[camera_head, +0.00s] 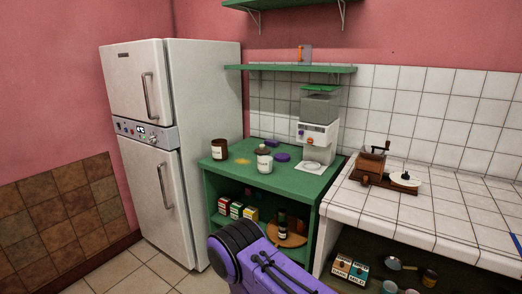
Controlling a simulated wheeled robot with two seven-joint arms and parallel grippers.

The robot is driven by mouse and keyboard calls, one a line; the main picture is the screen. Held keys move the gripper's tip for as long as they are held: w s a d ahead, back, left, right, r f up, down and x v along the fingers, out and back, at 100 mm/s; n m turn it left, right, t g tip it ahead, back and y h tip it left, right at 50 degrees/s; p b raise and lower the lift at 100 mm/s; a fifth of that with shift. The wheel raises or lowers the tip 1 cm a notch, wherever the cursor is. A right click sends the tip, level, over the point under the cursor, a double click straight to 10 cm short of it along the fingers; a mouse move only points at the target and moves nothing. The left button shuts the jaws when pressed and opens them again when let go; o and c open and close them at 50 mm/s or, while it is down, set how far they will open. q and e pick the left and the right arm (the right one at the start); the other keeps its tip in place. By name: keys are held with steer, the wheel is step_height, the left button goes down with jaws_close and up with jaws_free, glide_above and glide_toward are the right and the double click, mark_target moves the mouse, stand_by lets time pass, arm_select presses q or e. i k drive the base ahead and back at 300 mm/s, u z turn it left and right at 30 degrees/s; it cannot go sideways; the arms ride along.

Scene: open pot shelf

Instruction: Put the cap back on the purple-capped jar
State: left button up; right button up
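A dark brown jar with a pale label (219,151) stands upright on the left of the green counter top (300,180). A second jar, mostly white with a brownish neck (264,162), stands upright near the middle. A flat purple cap (282,157) lies on the counter just right of the second jar. Another small purple piece (267,142), perhaps also a cap, lies behind it. No purple cap shows on either jar; which jar they belong to I cannot tell. Neither gripper is in view; only a purple and black part of my arm shows at the bottom.
A dispenser with a green lid (319,105) stands at the counter's back right. Yellow powder (239,161) lies between the jars. A white fridge (180,130) stands left. A tiled counter (440,210) with a wooden grinder (371,166) is right.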

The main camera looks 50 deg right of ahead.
mark_target(265, 153)
steer(key=i, duration=1.8)
steer(key=z, duration=2.1)
